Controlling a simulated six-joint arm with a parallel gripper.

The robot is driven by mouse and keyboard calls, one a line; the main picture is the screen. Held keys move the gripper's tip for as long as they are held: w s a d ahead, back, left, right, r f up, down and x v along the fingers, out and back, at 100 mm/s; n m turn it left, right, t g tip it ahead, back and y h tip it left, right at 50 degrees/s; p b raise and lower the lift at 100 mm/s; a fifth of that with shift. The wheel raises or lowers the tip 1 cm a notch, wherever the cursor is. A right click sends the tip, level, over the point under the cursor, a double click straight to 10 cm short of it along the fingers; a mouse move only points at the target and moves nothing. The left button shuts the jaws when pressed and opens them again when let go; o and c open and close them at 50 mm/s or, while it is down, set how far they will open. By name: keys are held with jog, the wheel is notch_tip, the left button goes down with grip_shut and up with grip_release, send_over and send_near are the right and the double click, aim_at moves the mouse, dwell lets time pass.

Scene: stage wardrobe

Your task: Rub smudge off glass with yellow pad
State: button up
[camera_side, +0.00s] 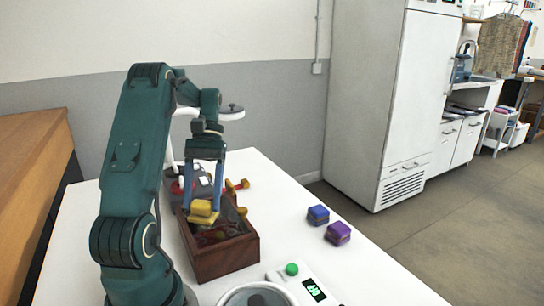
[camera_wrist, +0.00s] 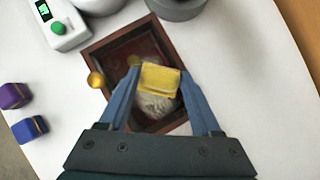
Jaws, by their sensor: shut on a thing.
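My gripper (camera_wrist: 158,82) is shut on the yellow pad (camera_wrist: 159,78), which sits between the two blue fingers. In the side view the pad (camera_side: 201,209) is over the far left part of a dark red wooden box (camera_side: 226,258). The box frame (camera_wrist: 104,47) surrounds a dark, glossy top that looks like glass (camera_wrist: 118,58). A pale whitish patch (camera_wrist: 155,105), which looks like the smudge, shows just below the pad in the wrist view. I cannot tell whether the pad touches the glass.
A gold knob (camera_wrist: 96,79) is at the box's side. Blue (camera_side: 318,214) and purple (camera_side: 338,233) blocks stand to the right. A device with a green button (camera_side: 292,269) and a round grey item (camera_side: 258,295) are at the front. Red-and-yellow items (camera_side: 237,185) lie behind the box.

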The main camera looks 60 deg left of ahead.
jog(key=shift+a, duration=2.25)
jog(key=shift+d, duration=5.05)
jog(key=shift+s+a, duration=0.25)
jog(key=shift+a, duration=4.95)
jog(key=shift+d, duration=5.05)
jog(key=shift+c, duration=0.2)
notch_tip(320, 180, up, 8)
jog(key=shift+d, duration=0.1)
